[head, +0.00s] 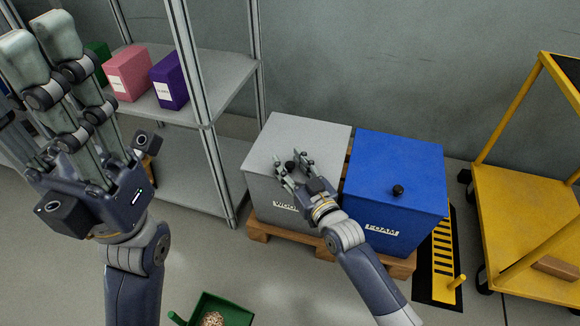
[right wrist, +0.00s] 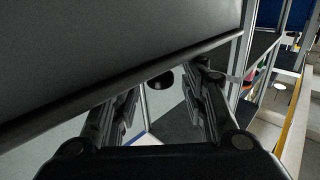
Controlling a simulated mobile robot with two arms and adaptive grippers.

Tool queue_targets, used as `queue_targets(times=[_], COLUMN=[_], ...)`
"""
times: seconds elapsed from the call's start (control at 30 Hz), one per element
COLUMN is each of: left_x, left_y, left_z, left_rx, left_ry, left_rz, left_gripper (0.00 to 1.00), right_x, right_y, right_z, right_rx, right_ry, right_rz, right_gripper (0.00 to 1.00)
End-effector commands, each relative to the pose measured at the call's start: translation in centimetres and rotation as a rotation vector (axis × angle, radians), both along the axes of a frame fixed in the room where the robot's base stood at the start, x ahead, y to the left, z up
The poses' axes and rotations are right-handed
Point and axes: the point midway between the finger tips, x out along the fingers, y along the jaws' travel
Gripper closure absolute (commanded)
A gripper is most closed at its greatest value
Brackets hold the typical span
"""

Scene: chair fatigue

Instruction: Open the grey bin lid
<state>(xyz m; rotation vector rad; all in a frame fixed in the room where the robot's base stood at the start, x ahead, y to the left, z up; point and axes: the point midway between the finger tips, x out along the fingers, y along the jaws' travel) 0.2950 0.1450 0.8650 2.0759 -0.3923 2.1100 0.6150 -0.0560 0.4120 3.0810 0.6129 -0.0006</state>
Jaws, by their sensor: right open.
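The grey bin (head: 261,190) stands on a pallet, its flat grey lid (head: 315,129) lying shut on top. A round black knob (head: 290,166) sits toward the front of the lid. My right gripper (head: 292,168) is open at the knob, with its fingers on either side. The right wrist view shows the knob (right wrist: 160,80) between the two spread fingers; whether they touch it I cannot tell. My left gripper (head: 35,32) is raised near the camera at the left, away from the bin; I cannot tell how far its fingers are apart.
A blue bin (head: 395,165) with a black knob stands close to the right of the grey bin. A metal shelf (head: 215,90) with coloured boxes is at the left. A yellow cart (head: 525,220) is at the right. A green container (head: 240,314) lies low in front.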

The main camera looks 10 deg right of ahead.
Motion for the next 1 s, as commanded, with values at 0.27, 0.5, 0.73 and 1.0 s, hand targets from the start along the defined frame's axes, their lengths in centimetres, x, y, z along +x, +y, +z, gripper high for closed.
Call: queue_targets(times=[0.27, 0.5, 0.73, 1.0], left_x=[0.0, -0.1, -0.1, 0.5], left_y=[0.0, 0.0, 0.0, 0.1], left_z=[0.1, 0.1, 0.3, -0.5], left_rx=[0.0, 0.001, 0.0, -0.003], left_ry=[-0.003, -0.004, -0.005, 0.056], left_rz=[0.0, 0.0, 0.0, -0.002], left_gripper=[0.63, 0.63, 0.63, 0.63], right_x=[0.2, 0.2, 0.2, 0.3], right_y=[0.1, 0.1, 0.1, 0.0], right_z=[0.0, 0.0, 0.1, 1.2], right_rx=[0.0, 0.0, 0.0, 0.012], right_ry=[0.0, 0.0, 0.002, 0.033], right_rz=[0.0, 0.0, 0.0, -0.001], right_gripper=[0.6, 1.0, 1.0, 1.0])
